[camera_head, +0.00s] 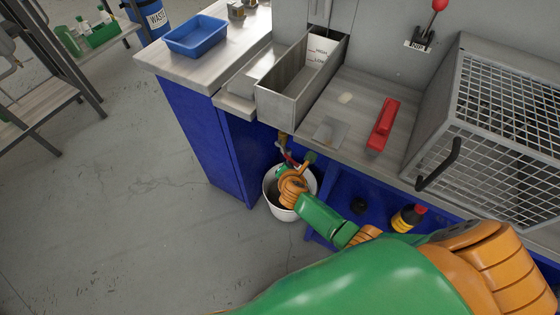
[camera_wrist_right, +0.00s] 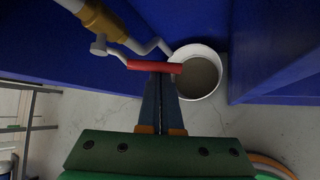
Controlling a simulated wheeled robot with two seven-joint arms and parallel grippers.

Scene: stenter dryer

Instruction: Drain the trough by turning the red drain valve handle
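The metal trough (camera_head: 290,82) is set into the counter, with a HIGH and LOW level plate inside; I cannot tell its liquid level. Below it, a brass-coloured drain pipe (camera_wrist_right: 104,16) carries a valve with a red handle (camera_wrist_right: 140,65), which lies crosswise in the right wrist view. My right gripper (camera_wrist_right: 160,76) reaches under the counter. Its two dark fingers are close together, with their tips at the red handle; it does not look clasped between them. A white bucket (camera_head: 281,212) stands on the floor below, its inside greyish (camera_wrist_right: 203,76). My left gripper is out of view.
Blue cabinet panels (camera_head: 213,140) flank the space under the counter. A bottle with a red cap (camera_head: 408,218) stands on the lower shelf. A blue tray (camera_head: 196,36), a red-handled object (camera_head: 383,126) and a mesh guard (camera_head: 515,100) are above. Open floor lies left.

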